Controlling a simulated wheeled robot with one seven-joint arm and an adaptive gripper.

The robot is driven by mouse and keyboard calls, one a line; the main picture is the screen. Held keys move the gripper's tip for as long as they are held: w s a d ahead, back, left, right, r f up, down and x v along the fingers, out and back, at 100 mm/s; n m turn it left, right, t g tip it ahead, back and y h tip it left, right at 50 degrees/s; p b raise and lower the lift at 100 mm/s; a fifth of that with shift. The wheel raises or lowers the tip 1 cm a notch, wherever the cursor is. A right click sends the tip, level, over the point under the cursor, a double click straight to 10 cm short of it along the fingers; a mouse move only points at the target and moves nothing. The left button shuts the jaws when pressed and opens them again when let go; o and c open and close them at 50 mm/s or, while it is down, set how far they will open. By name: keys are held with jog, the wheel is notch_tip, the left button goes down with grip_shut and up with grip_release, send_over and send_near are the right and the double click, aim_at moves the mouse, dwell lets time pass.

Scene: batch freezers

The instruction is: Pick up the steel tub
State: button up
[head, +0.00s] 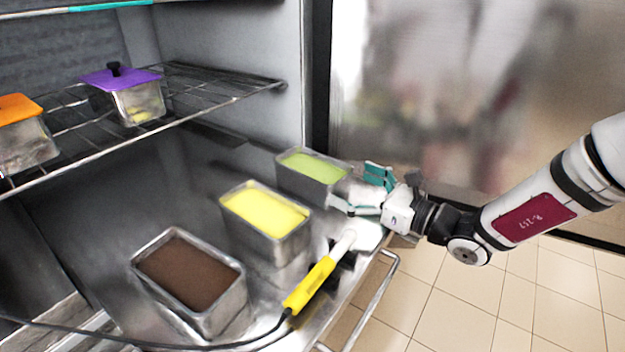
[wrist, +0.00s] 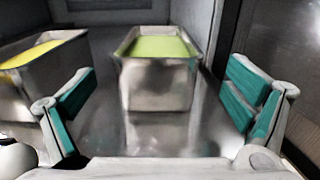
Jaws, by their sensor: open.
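Three open steel tubs stand on a metal shelf in the head view. The steel tub with green contents (head: 313,186) is at the back right, the steel tub with yellow contents (head: 262,245) is in the middle, and the steel tub with brown contents (head: 222,318) is at the front left. My gripper (head: 362,190) is open and empty, just right of the green tub. In the wrist view the green tub (wrist: 158,88) stands ahead, centred between the spread teal fingers and apart from them. The yellow tub (wrist: 45,75) shows at the left, partly behind the left finger.
A yellow-handled tool (head: 312,282) with a black cable lies on the shelf in front of the yellow tub. A wire rack (head: 215,98) above holds a purple-lidded container (head: 137,103) and an orange-lidded container (head: 30,145). A metal bar (head: 375,300) runs along the shelf's front edge.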

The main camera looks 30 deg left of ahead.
aim_at(323, 172)
jog(key=shift+w+a, duration=0.2)
jog(key=shift+a, duration=1.7)
jog(key=shift+w+a, duration=0.15)
jog(key=shift+a, duration=1.7)
jog(key=c, duration=1.7)
jog(key=shift+c, duration=0.2)
jog(key=shift+r, duration=0.15)
